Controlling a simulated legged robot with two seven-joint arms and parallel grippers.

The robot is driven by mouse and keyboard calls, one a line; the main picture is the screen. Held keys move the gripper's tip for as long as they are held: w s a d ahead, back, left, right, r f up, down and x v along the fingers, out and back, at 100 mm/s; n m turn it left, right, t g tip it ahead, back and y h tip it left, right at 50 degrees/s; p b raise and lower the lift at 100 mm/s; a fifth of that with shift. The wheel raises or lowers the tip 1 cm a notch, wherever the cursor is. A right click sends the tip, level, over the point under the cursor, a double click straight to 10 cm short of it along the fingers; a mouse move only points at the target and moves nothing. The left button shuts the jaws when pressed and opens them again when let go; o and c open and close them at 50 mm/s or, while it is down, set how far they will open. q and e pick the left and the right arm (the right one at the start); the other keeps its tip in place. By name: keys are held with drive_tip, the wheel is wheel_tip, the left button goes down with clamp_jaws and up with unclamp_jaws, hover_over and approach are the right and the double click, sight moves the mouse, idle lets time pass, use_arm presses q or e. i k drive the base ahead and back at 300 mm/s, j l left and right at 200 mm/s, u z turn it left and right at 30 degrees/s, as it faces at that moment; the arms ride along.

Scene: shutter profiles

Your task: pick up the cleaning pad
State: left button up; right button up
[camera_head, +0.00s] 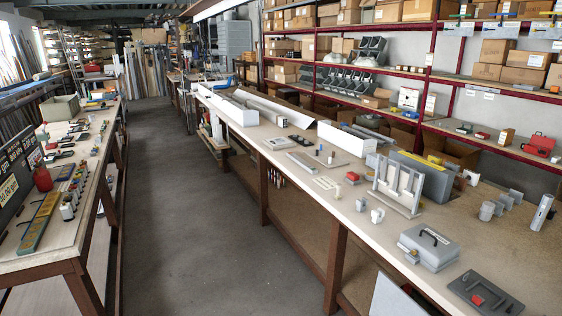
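I cannot make out for certain which thing is the cleaning pad. Several small things lie on the long right workbench (255,137). Among them are a small red item (352,176) near its middle and a dark flat tray (487,291) with a red piece on it at the front right. Small pale cups (377,215) stand near the front edge. Neither of my grippers shows in this view.
A grey toolbox (430,246) and a white slotted frame (398,187) stand on the right bench. Shelves with cardboard boxes (488,71) rise behind. The grey aisle floor (178,215) is clear.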

sight(352, 178)
drive_tip(key=i+j+z, duration=0.1)
drive_tip(key=i+z, duration=0.15)
drive_tip(key=i, duration=0.35)
drive_tip(key=i+j+z, duration=0.25)
drive_tip(key=i, duration=0.3)
drive_tip(key=i+j+z, duration=0.25)
drive_tip(key=i, duration=0.3)
drive_tip(key=i+j+z, duration=0.3)
drive_tip(key=i+j, duration=0.1)
drive_tip(key=i, duration=0.1)
